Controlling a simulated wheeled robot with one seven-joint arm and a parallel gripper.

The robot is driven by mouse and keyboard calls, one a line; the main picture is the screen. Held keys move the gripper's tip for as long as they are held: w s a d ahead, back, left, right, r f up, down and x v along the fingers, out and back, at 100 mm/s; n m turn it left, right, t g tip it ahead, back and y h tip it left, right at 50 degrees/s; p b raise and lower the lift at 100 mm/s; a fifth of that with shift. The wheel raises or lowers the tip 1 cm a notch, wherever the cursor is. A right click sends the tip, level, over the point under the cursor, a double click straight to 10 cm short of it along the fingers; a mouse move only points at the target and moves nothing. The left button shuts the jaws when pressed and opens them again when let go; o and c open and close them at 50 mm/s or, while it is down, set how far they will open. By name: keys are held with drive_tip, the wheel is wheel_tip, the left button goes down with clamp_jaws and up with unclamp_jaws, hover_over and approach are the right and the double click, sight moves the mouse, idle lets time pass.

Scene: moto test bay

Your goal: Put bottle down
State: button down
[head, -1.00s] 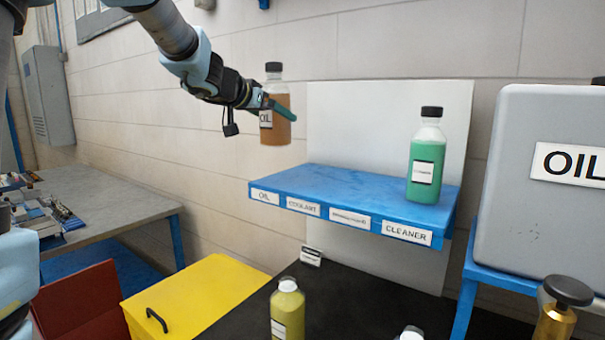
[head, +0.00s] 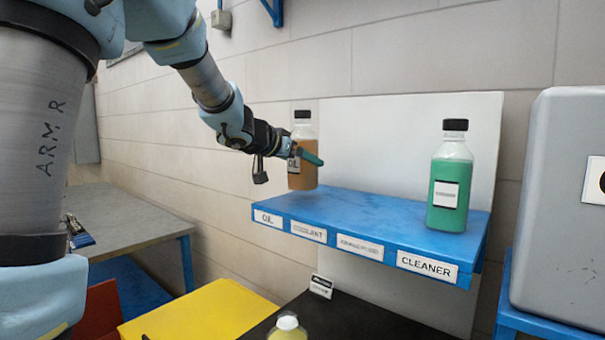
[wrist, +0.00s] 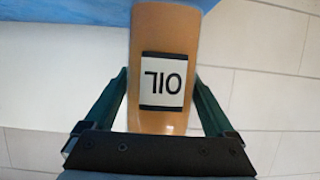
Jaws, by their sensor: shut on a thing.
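The oil bottle (head: 303,174) has a black cap, amber-brown contents and a white label reading OIL. My gripper (head: 306,156) is shut on it and holds it upright at the left end of the blue shelf (head: 370,212), over the section labelled OIL. Its base looks at or just above the shelf top; I cannot tell whether it touches. In the wrist view the bottle (wrist: 165,115) sits between the two green fingers (wrist: 160,105), its label upside down in the picture.
A green bottle (head: 450,185) stands on the shelf above the CLEANER label (head: 427,265). The shelf's middle is clear. A grey cabinet (head: 550,200) stands at the right. Below are a yellow lid (head: 200,315), a yellow bottle (head: 288,328) and a black surface (head: 350,318).

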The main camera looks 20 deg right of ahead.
drive_tip(key=shift+f, duration=0.9)
drive_tip(key=shift+f, duration=0.1)
unclamp_jaws()
